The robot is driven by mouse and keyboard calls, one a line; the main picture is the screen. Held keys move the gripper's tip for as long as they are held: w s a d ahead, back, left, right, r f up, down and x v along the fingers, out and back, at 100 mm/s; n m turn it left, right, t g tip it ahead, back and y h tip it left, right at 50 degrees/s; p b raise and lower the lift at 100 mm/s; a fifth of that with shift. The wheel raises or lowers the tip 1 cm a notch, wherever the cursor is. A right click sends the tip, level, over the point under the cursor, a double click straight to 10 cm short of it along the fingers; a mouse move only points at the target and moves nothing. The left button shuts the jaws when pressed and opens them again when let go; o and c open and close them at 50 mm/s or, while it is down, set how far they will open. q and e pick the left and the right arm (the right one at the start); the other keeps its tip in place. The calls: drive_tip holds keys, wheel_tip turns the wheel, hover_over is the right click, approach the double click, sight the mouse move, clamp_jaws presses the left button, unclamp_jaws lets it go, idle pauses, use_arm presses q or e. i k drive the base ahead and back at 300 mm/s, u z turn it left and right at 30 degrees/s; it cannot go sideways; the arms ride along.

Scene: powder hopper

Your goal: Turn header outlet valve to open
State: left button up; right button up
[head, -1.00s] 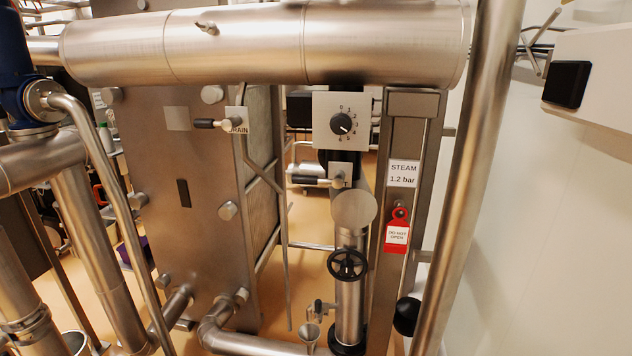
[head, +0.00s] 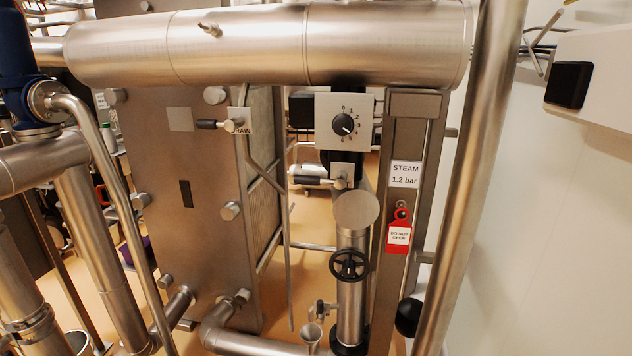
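I cannot tell for certain which part is the header outlet valve. A large horizontal steel pipe (head: 270,45) crosses the top. Below it, a small plate (head: 342,176) bears a lever with a dark grip (head: 308,181) pointing left, about level. The plate's lettering is mostly hidden. Above it is a square dial plate (head: 325,105) with a black knob (head: 345,125) and a numbered scale. Below, a black handwheel (head: 349,265) sits on a vertical pipe. Another lever (head: 212,124), on a plate partly reading DRAIN, also points left. Neither gripper is in view.
A STEAM 1.2 bar sign (head: 405,174) and a red DO NOT OPEN tag (head: 398,234) hang on the right post. A large steel panel (head: 175,220) and pipes crowd the left. A thick slanted pipe (head: 470,190) stands before the white wall (head: 560,230).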

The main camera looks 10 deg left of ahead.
sight(340, 182)
drive_tip(key=k, duration=0.45)
drive_tip(key=u, duration=0.95)
drive_tip(key=i, duration=0.95)
drive_tip(key=z, duration=2.15)
